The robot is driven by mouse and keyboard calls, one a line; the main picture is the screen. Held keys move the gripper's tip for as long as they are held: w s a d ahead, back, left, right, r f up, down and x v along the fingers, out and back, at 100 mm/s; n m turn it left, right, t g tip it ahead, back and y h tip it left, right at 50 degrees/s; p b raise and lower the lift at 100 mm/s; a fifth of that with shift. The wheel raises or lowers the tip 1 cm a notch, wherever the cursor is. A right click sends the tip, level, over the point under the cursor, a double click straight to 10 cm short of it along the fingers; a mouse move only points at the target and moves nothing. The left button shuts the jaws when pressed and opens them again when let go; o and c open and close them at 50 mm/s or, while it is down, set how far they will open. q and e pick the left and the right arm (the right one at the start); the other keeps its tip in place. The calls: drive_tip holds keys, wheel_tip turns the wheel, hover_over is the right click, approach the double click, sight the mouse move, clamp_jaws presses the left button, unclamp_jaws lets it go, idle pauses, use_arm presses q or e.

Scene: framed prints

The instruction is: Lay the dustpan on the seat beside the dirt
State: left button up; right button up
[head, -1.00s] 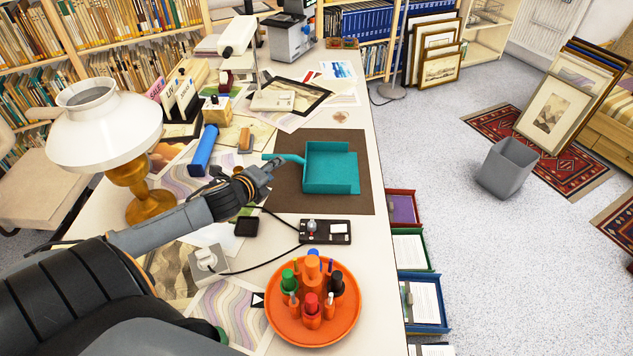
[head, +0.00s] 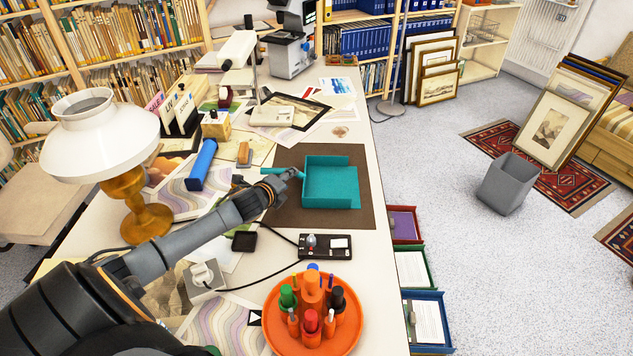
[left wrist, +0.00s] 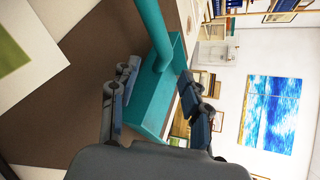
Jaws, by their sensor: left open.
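The teal dustpan (head: 332,186) lies on a brown mat (head: 290,218) on the desk, its handle pointing left toward my left gripper. My left gripper (head: 284,184) is at the handle, hiding part of it in the head view. In the left wrist view the open fingers (left wrist: 160,103) stand apart, with the handle (left wrist: 153,25) and the pan (left wrist: 150,105) showing between and beyond them. I cannot tell whether they touch it. A pale seat (head: 40,190) is at the left beyond the lamp. No dirt can be made out. My right gripper is not in view.
A white-shaded lamp (head: 95,135) stands left of my arm. An orange pen tray (head: 345,335), a black switch box (head: 326,246) with a cable and a blue roll (head: 202,163) are nearby. Open coloured drawers (head: 412,265) jut out on the desk's right side.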

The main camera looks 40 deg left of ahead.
sight(297, 176)
use_arm(q)
drive_tip(key=shift+d+x, duration=0.2)
drive_tip(key=shift+x, duration=0.95)
drive_tip(key=shift+d+x, duration=0.15)
drive_tip(key=shift+x, duration=1)
drive_tip(key=shift+w, duration=0.1)
drive_tip(key=shift+c, duration=0.4)
clamp_jaws()
